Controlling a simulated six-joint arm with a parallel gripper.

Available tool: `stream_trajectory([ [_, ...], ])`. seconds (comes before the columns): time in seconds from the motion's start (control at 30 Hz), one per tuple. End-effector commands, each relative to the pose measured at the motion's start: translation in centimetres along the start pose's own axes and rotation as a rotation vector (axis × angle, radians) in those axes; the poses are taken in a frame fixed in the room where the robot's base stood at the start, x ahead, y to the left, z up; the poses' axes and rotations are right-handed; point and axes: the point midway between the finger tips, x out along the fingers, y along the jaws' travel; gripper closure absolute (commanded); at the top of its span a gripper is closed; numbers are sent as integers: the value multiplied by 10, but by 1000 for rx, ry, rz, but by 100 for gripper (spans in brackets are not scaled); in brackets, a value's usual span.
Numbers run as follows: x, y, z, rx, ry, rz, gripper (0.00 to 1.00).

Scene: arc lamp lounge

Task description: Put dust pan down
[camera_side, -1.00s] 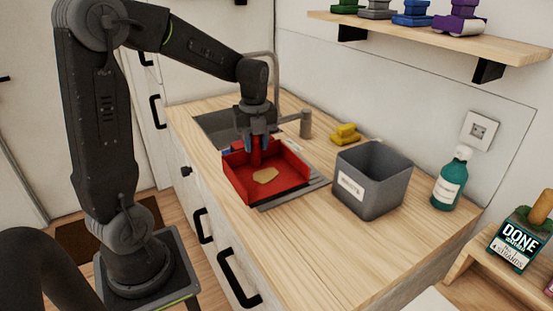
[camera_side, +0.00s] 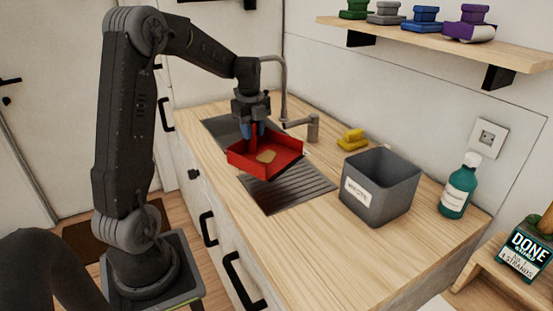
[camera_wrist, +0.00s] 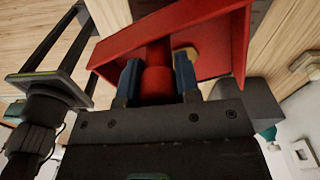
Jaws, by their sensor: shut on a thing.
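A red dust pan (camera_side: 285,162) hangs from my gripper (camera_side: 256,130) over the sink and the near part of the ribbed drainboard (camera_side: 287,190). The pan is slightly tilted and appears to be above the drainboard, not resting on it. A tan patch or piece (camera_side: 266,156) lies in the pan. In the wrist view the blue fingers of my gripper (camera_wrist: 158,82) are shut on the pan's red handle (camera_wrist: 158,84), and the pan's red body (camera_wrist: 205,35) spreads beyond them.
A grey bin labelled "WASTE" (camera_side: 381,187) stands right of the drainboard. A teal bottle (camera_side: 458,190) and a yellow object (camera_side: 352,139) stand near the wall. The faucet (camera_side: 312,127) rises behind the pan. The front right counter (camera_side: 330,255) is clear.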

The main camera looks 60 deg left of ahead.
Motion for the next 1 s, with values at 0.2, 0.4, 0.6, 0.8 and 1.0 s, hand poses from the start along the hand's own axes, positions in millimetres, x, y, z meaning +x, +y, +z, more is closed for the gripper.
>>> stream_trajectory([
  [0.2, 28, -34, -28, 4, 0, 0, 100],
  [0.4, 38, -46, -38, 0, -1, -2, 100],
  [0.6, 64, -46, -38, -1, 1, 2, 100],
  [0.8, 78, -46, -36, 0, -1, -3, 100],
  [1.0, 78, -46, -36, 0, -2, -3, 100],
])
